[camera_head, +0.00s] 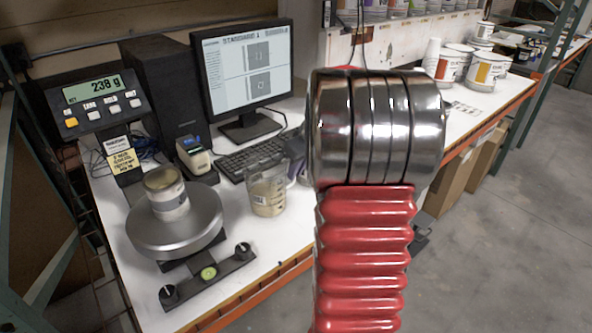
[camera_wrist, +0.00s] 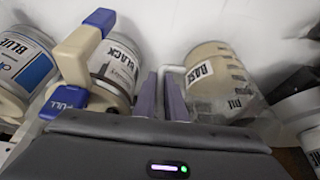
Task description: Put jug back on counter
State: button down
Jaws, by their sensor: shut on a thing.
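A clear jug (camera_head: 267,190) with pale, cream-colored contents is at the counter (camera_head: 236,238), just right of the scale in the head view. In the wrist view the jug (camera_wrist: 205,88) shows a BASE label and markings on its side. My gripper (camera_wrist: 163,96) has its purple fingers shut on the jug's pale handle. In the head view my arm hides most of the gripper; a bit of purple shows right of the jug. I cannot tell whether the jug's bottom touches the counter.
The scale (camera_head: 176,233) holds a can (camera_head: 166,193), and its display (camera_head: 91,88) reads 238 g. A keyboard (camera_head: 246,160) and monitor (camera_head: 246,70) stand behind the jug. The wrist view shows BLACK (camera_wrist: 112,72) and BLUE (camera_wrist: 20,70) containers at left.

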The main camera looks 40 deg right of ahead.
jog(key=c, duration=1.8)
grip_release()
jog(key=shift+r, duration=0.1)
jog(key=v, duration=1.2)
jog(key=s+a+r, duration=0.1)
jog(key=s+a, duration=0.2)
jog(key=a, duration=1.9)
jog(key=shift+n+t, duration=0.3)
jog(key=shift+t, duration=0.2)
jog(key=s+a+f, duration=0.1)
jog(key=s+a, duration=0.2)
jog(key=a, duration=0.1)
jog(key=s+a+f, duration=0.2)
jog(key=s+a, duration=0.2)
jog(key=a, duration=0.1)
jog(key=s+a+f, duration=0.1)
jog(key=s+a, duration=0.3)
jog(key=a, duration=0.1)
jog(key=shift+s+a+f, duration=0.15)
jog(key=shift+f, duration=0.25)
